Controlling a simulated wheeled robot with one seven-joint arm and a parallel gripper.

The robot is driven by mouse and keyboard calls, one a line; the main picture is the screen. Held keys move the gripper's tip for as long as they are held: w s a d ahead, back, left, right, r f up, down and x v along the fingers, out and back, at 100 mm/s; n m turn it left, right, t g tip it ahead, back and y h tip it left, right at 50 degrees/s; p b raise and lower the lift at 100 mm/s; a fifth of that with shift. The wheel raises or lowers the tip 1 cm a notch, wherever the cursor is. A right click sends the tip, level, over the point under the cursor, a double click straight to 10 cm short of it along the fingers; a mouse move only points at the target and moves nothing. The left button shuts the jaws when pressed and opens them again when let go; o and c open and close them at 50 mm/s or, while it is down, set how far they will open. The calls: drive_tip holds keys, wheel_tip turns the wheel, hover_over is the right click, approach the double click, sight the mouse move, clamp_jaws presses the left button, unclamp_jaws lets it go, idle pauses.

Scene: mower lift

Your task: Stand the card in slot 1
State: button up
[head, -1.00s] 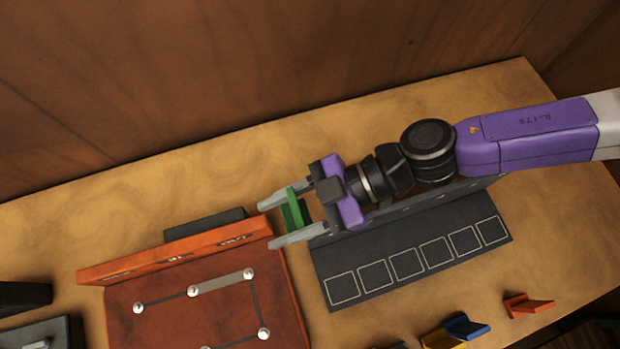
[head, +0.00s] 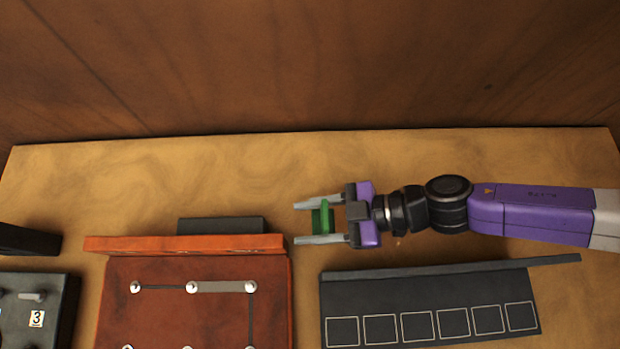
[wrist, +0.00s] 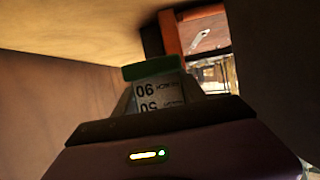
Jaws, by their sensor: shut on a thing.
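The card is green-edged (head: 320,217); in the wrist view it has a green top strip (wrist: 153,72) over a white label with upside-down print. My gripper (head: 299,223) points left in the head view and is shut on the card, which sits between its two grey fingers. The card is above the table, between the brown hinged case and the dark slot board (head: 428,292). The board has a row of several white-outlined squares; no numbers on them are readable, so I cannot tell which is slot 1.
A brown case with a raised orange lid edge (head: 185,244) and silver studs stands at left, a dark block (head: 221,226) behind it. A dark box marked 3 (head: 37,318) is at far left. Table behind is clear up to the wooden wall (head: 310,65).

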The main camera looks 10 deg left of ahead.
sight(309, 234)
wheel_tip(309, 234, down, 9)
drive_tip(key=shift+f, duration=0.1)
idle(0.4)
drive_tip(key=shift+f, duration=0.1)
drive_tip(key=o, duration=1.4)
drive_tip(key=shift+c, duration=0.2)
